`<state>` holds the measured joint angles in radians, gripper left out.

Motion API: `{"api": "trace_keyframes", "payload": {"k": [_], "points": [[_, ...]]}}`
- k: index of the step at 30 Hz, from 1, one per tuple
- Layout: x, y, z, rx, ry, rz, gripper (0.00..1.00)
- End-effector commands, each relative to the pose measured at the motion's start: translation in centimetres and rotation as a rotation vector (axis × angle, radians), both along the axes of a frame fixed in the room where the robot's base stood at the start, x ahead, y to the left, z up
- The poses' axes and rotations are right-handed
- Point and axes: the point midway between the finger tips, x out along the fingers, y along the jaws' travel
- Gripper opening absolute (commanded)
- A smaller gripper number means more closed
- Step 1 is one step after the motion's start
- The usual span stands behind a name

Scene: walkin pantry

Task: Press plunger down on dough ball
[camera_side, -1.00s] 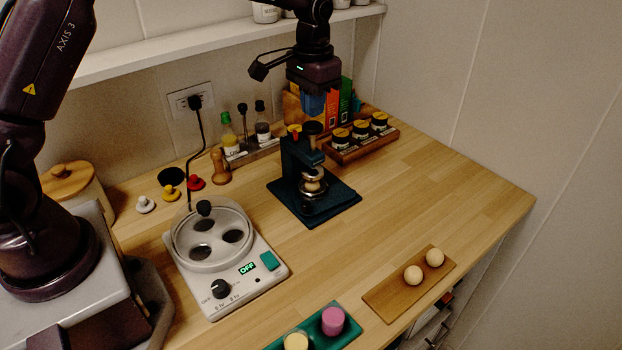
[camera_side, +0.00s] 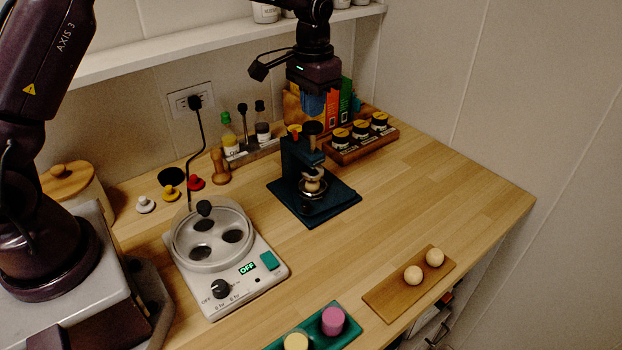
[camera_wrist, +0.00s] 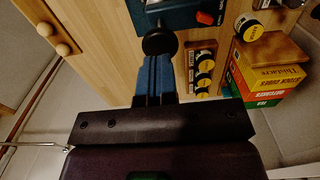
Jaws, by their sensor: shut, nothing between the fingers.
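The dark teal press (camera_side: 312,190) stands on the counter, its plunger topped by a round black knob (camera_side: 312,128). A pale dough ball (camera_side: 312,186) sits in the press's round metal holder below the plunger; whether the plunger touches it is hard to tell. My gripper (camera_side: 312,114) is shut and empty, its blue fingers pointing down just above the knob. In the wrist view the shut blue fingers (camera_wrist: 155,68) end at the black knob (camera_wrist: 160,40); I cannot tell whether they touch it.
A rack of jars (camera_side: 362,140) and upright boxes (camera_side: 340,103) stand close behind the press. Bottles (camera_side: 228,135) are behind left. A white device (camera_side: 232,262) with a clear lid is front left. Two pale balls sit on a wooden board (camera_side: 388,298). The counter to the right is clear.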

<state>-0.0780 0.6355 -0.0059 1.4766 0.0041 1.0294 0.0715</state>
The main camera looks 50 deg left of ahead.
Motion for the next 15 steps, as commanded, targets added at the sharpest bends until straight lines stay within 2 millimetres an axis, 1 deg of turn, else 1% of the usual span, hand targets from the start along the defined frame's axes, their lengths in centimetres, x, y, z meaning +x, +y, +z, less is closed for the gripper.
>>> {"api": "trace_keyframes", "payload": {"k": [10, 15], "points": [[0.0, 0.0, -0.04, 0.0, 0.0, 0.0, 0.0], [-0.01, 0.0, -0.42, 0.0, 0.001, 0.0, 0.0]]}}
